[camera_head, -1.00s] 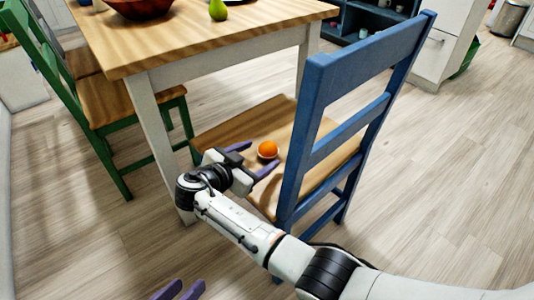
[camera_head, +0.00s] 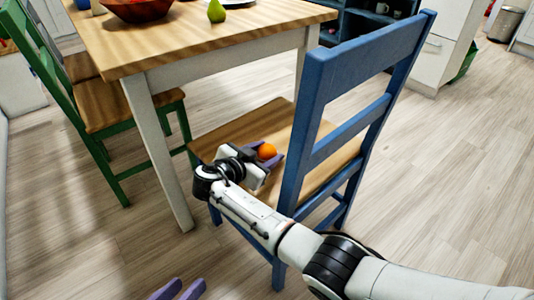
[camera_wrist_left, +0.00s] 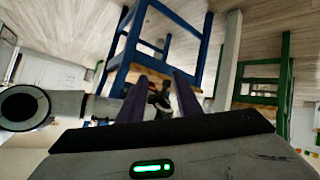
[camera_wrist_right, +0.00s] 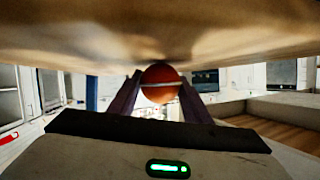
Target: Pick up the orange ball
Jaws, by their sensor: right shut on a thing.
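The orange ball (camera_head: 267,151) is on the wooden seat of the blue chair (camera_head: 362,48). My right gripper (camera_head: 268,157) has its two purple fingers on either side of the ball and is shut on it, low over the seat. In the right wrist view the ball (camera_wrist_right: 161,83) sits between the fingertips, close to the wooden surface across the top of the picture. My left gripper (camera_head: 179,289) shows only its fingertips at the bottom of the head view. In the left wrist view its fingers (camera_wrist_left: 160,82) are apart with nothing held between them.
The chair's blue backrest rises just right of my right gripper. A wooden table (camera_head: 185,48) with a red bowl (camera_head: 144,8) and a green pear (camera_head: 216,12) stands behind. A green chair (camera_head: 120,158) is at the left. The floor at the right is clear.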

